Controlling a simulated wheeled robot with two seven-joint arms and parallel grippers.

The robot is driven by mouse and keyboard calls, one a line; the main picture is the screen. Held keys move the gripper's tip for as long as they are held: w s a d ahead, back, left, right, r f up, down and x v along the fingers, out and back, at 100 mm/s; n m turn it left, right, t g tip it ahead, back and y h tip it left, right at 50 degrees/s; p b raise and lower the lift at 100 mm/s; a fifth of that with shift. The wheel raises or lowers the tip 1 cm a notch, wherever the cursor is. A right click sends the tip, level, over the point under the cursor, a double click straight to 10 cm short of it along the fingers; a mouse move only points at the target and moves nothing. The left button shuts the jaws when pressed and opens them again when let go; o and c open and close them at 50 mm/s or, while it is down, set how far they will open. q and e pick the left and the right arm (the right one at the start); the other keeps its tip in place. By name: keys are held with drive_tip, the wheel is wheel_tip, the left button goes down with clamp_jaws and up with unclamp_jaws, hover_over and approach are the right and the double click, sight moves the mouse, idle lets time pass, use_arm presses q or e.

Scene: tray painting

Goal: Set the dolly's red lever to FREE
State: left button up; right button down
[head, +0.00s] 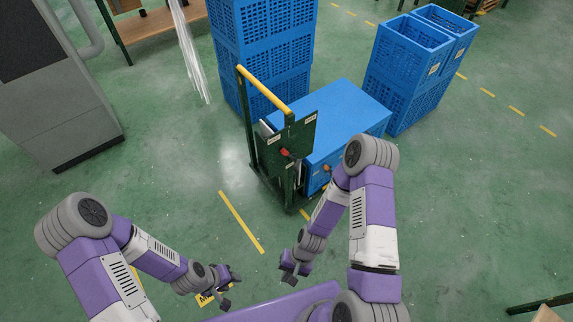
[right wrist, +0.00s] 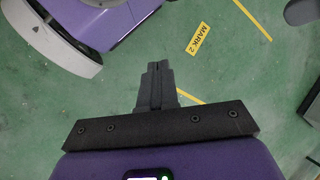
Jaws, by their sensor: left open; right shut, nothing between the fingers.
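The dolly (head: 251,130) stands in the middle of the head view, with a yellow push bar (head: 265,90) and a dark green panel (head: 299,133). A small red lever (head: 285,152) sits on the panel's face. Small pale labels are on the panel, too small to read, so I cannot tell the lever's setting. My left gripper (head: 230,290) is open and empty, low in the head view, well short of the dolly. My right gripper (head: 289,275) is shut and empty, below the dolly and apart from it. Its closed fingers (right wrist: 157,75) show over bare floor in the right wrist view.
A blue box (head: 345,112) rests on the dolly, with an orange part (head: 326,168) on its side. Stacked blue crates (head: 262,45) stand behind, more (head: 408,75) at right. A grey cabinet (head: 55,110) is at left. A yellow floor label (right wrist: 198,38) reads MARK 2. Floor before the dolly is clear.

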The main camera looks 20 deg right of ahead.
drive_tip(key=s+a+f+m+g+y, duration=0.1)
drive_tip(key=a+f+m+g+y, duration=0.1)
drive_tip(key=a+m+y, duration=0.4)
drive_tip(key=w+a+r+m+t+y, duration=0.1)
drive_tip(key=w+a+m+t+y, duration=0.2)
drive_tip(key=w+a+m+y, duration=0.3)
drive_tip(key=w+r+m+t, duration=0.4)
drive_tip(key=w+m+t, duration=0.8)
drive_tip(key=w+d+m+t+h, duration=0.5)
drive_tip(key=d+m+h, duration=0.4)
drive_tip(key=m+h, duration=0.1)
drive_tip(key=w+d+f+m+t+h, duration=0.1)
drive_tip(key=w+d+m+t+h, duration=0.3)
drive_tip(key=d+m+h, duration=0.5)
drive_tip(key=m+h, duration=0.1)
drive_tip(key=m, duration=0.1)
drive_tip(key=shift+w+d+f+m+t+h, duration=0.3)
drive_tip(key=shift+w+d+m+t+h, duration=0.1)
drive_tip(key=shift+w, duration=0.1)
